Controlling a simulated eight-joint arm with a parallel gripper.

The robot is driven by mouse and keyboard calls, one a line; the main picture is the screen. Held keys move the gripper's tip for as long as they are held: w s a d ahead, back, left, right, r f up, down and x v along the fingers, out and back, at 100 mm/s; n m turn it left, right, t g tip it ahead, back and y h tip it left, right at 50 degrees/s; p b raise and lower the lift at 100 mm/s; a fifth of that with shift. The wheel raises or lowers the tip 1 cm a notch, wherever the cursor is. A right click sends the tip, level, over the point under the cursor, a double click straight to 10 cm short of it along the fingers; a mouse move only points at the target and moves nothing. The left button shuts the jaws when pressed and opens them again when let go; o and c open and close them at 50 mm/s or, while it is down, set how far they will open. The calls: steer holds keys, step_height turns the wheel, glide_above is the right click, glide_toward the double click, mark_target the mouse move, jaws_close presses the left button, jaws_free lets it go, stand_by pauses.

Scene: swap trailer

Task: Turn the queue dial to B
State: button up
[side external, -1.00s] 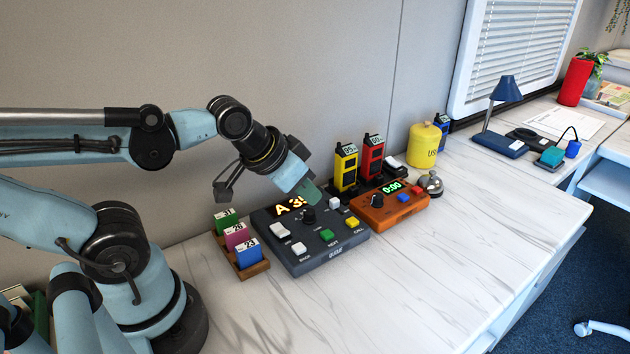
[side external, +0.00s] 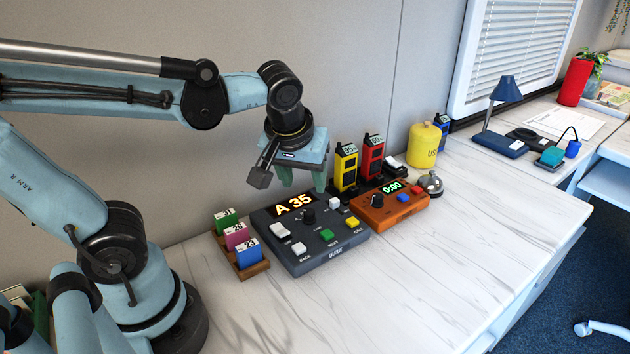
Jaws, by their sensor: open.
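The queue dial is a black round knob (side external: 308,216) near the middle of the dark grey queue box (side external: 310,260). The knob's pointer is too small to read. My gripper (side external: 302,187) is open and empty, pointing down above the back part of the queue box, apart from the dial.
A rack of numbered cards (side external: 242,247) stands left of the queue box. An orange timer box (side external: 388,208) stands close on its right, with yellow (side external: 345,168) and red (side external: 371,156) handsets behind. The white counter (side external: 440,260) in front is clear.

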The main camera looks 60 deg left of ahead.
mark_target(309, 211)
steer(key=shift+n, duration=0.6)
steer(key=shift+a+x, duration=0.2)
steer(key=shift+x, duration=2.8)
steer(key=shift+a+x, duration=0.2)
steer(key=shift+x, duration=2.8)
steer(key=shift+s+r, duration=0.1)
jaws_close()
